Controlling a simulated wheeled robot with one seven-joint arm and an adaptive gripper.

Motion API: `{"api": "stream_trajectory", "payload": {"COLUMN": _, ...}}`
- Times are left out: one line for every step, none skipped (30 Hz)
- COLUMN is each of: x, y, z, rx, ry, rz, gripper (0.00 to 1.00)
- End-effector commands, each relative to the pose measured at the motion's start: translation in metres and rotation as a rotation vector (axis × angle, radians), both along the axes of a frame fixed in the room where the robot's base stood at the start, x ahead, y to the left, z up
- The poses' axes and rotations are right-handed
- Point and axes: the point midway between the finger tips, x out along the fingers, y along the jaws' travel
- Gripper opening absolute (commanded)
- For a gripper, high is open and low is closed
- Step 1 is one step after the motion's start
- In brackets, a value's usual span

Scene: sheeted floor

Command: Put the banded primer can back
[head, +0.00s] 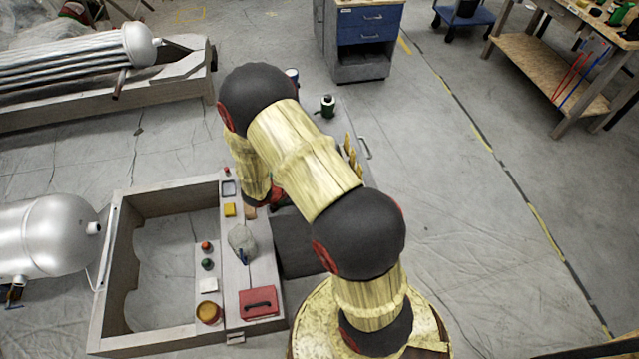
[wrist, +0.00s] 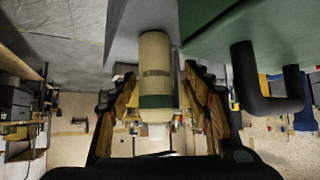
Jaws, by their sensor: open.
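A cream can with a dark green band and a small printed label (wrist: 155,72) shows in the wrist view, between the two fingers of my gripper (wrist: 165,108). The gripper is open, with a gap visible on each side of the can. Whether the can touches anything beyond it I cannot tell. In the head view my arm hides the gripper and this can. A small dark can with a pale band (head: 327,106) stands on a grey surface behind my arm, and a blue and white can (head: 292,76) is partly hidden beside it.
A green body with a black handle (wrist: 268,95) is close on the right in the wrist view. A grey frame (head: 150,334) bears a red case (head: 258,302), an amber-topped jar (head: 208,312) and a clear bag (head: 242,240). Floor right of my arm is clear.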

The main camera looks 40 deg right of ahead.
Motion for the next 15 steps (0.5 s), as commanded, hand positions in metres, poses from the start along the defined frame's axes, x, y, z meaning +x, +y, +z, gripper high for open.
{"api": "stream_trajectory", "payload": {"x": 0.002, "y": 0.009, "z": 0.010, "rx": 0.000, "ry": -0.001, "rz": 0.004, "gripper": 0.49}}
{"api": "stream_trajectory", "payload": {"x": 0.002, "y": 0.013, "z": 0.014, "rx": 0.000, "ry": -0.001, "rz": 0.004, "gripper": 0.49}}
{"api": "stream_trajectory", "payload": {"x": 0.002, "y": 0.020, "z": 0.019, "rx": -0.001, "ry": 0.000, "rz": 0.005, "gripper": 0.49}}
{"api": "stream_trajectory", "payload": {"x": 0.002, "y": 0.025, "z": 0.023, "rx": 0.000, "ry": 0.000, "rz": 0.005, "gripper": 0.49}}
{"api": "stream_trajectory", "payload": {"x": 0.002, "y": 0.030, "z": 0.027, "rx": 0.000, "ry": -0.001, "rz": 0.004, "gripper": 0.49}}
{"api": "stream_trajectory", "payload": {"x": 0.003, "y": 0.037, "z": 0.032, "rx": 0.000, "ry": -0.001, "rz": 0.004, "gripper": 0.49}}
{"api": "stream_trajectory", "payload": {"x": 0.003, "y": 0.041, "z": 0.036, "rx": 0.000, "ry": -0.001, "rz": 0.004, "gripper": 0.49}}
{"api": "stream_trajectory", "payload": {"x": 0.003, "y": 0.046, "z": 0.039, "rx": 0.001, "ry": -0.001, "rz": 0.004, "gripper": 0.49}}
{"api": "stream_trajectory", "payload": {"x": 0.003, "y": 0.052, "z": 0.044, "rx": 0.000, "ry": 0.000, "rz": 0.004, "gripper": 0.49}}
{"api": "stream_trajectory", "payload": {"x": 0.003, "y": 0.056, "z": 0.047, "rx": 0.000, "ry": 0.000, "rz": 0.004, "gripper": 0.49}}
{"api": "stream_trajectory", "payload": {"x": 0.003, "y": 0.059, "z": 0.050, "rx": 0.000, "ry": -0.001, "rz": 0.003, "gripper": 0.49}}
{"api": "stream_trajectory", "payload": {"x": 0.003, "y": 0.064, "z": 0.053, "rx": 0.000, "ry": -0.001, "rz": 0.003, "gripper": 0.49}}
{"api": "stream_trajectory", "payload": {"x": 0.003, "y": 0.067, "z": 0.055, "rx": 0.000, "ry": -0.001, "rz": 0.003, "gripper": 0.49}}
{"api": "stream_trajectory", "payload": {"x": 0.003, "y": 0.069, "z": 0.057, "rx": 0.000, "ry": 0.000, "rz": 0.002, "gripper": 0.49}}
{"api": "stream_trajectory", "payload": {"x": 0.003, "y": 0.072, "z": 0.059, "rx": 0.000, "ry": 0.000, "rz": 0.001, "gripper": 0.49}}
